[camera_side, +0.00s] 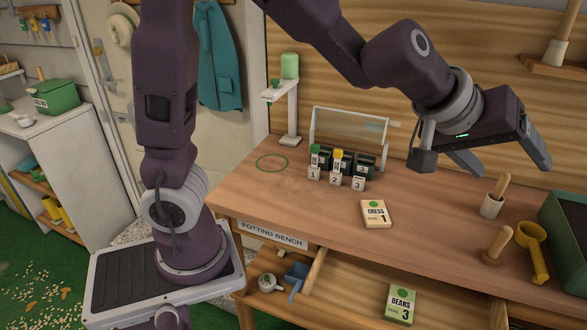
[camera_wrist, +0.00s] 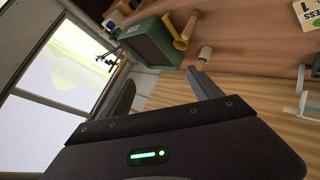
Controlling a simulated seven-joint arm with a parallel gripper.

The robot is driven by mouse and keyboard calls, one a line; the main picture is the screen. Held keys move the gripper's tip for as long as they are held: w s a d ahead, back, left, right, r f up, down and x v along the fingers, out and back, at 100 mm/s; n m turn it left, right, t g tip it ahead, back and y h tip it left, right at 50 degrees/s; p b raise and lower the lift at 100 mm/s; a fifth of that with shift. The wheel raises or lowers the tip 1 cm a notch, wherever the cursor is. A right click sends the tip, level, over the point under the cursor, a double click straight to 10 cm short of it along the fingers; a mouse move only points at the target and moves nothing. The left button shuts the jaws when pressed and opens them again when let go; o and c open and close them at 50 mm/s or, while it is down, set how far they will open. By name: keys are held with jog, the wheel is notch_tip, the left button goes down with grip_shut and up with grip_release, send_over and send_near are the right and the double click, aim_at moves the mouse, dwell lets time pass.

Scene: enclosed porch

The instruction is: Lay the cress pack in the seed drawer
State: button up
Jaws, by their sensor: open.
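The cress pack (camera_side: 376,214) is a cream packet with a green dot and the number 1. It lies flat on the potting bench (camera_side: 255,196), near the front edge. A corner of it also shows at the top right of the wrist view (camera_wrist: 308,14). The seed drawer (camera_side: 345,285) is pulled open below the bench top. A beans pack (camera_side: 401,304) marked 3 lies inside it. My gripper (camera_side: 500,165) is open and empty, raised above the bench to the right of the cress pack. Its two fingers (camera_wrist: 163,92) show in the wrist view with nothing between them.
Numbered blocks (camera_side: 337,180) with a wire rack stand behind the pack. A dispenser stand (camera_side: 289,110) is at the back left. Wooden-handled tools (camera_side: 493,197), a yellow scoop (camera_side: 535,252) and a green box (camera_side: 570,235) occupy the right. Bench space around the pack is clear.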

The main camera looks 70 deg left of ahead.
jog(key=s+a+r+m+g+h, duration=0.1)
jog(key=s+a+r+m, duration=0.2)
jog(key=s, duration=0.5)
jog(key=s+a+f+m+g+y, duration=0.1)
jog(key=s+a, duration=0.4)
jog(key=s, duration=0.5)
jog(key=s+a+f+m+g+y, duration=0.2)
jog(key=s+a+f, duration=0.3)
jog(key=s, duration=0.5)
jog(key=shift+s+a+g+y, duration=0.2)
jog(key=shift+a+g+y, duration=0.1)
jog(key=shift+a+y, duration=0.15)
jog(key=shift+o, duration=0.5)
